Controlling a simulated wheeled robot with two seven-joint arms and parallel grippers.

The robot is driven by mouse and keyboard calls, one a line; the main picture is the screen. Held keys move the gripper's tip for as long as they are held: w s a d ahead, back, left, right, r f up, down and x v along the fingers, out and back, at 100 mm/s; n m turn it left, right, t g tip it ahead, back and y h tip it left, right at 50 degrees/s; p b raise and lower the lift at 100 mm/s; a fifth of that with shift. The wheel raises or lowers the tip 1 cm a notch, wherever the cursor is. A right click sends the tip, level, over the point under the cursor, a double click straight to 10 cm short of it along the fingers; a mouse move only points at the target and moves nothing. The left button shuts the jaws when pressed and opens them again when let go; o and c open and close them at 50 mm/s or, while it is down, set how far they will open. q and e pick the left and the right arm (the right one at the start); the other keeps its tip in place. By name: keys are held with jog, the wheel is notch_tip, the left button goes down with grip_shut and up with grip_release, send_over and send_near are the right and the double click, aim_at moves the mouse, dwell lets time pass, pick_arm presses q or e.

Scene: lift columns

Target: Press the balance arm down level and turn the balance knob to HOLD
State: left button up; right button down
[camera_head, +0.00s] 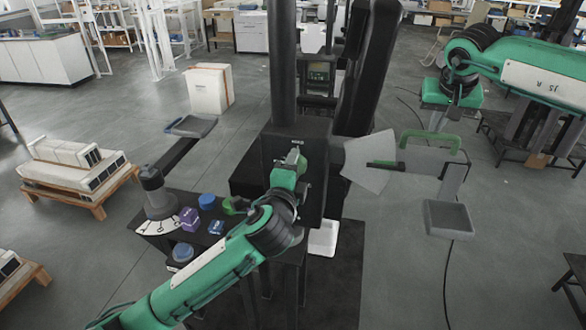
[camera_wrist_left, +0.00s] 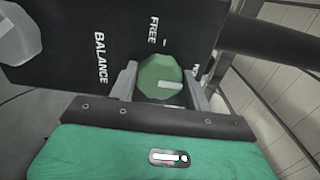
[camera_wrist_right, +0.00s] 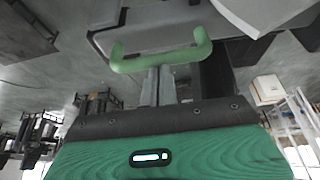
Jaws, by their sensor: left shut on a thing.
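The green balance knob (camera_wrist_left: 160,76) sits on a black panel (camera_wrist_left: 75,50) with the words BALANCE and FREE. A pale mark on the knob points right in the left wrist view, towards a partly hidden label. My left gripper (camera_head: 294,160) is shut around the knob, with one finger on each side. HOLD is written above it on the black box. The balance arm's green handle (camera_head: 430,138) is beside a grey pan (camera_head: 450,218) at the right. My right gripper (camera_head: 437,121) has its fingers together at the handle (camera_wrist_right: 160,62), apparently touching its bar.
A pale fan-shaped plate (camera_head: 370,165) stands behind the balance arm's inner end. Pallets of white boxes (camera_head: 75,165) stand further left.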

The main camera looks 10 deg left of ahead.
pick_arm(q)
jog(key=o, duration=0.9)
jog(key=shift+o, duration=0.2)
jog(key=s, duration=1.2)
pick_arm(e)
jog(key=shift+f, duration=0.1)
pick_arm(q)
jog(key=shift+r, duration=0.1)
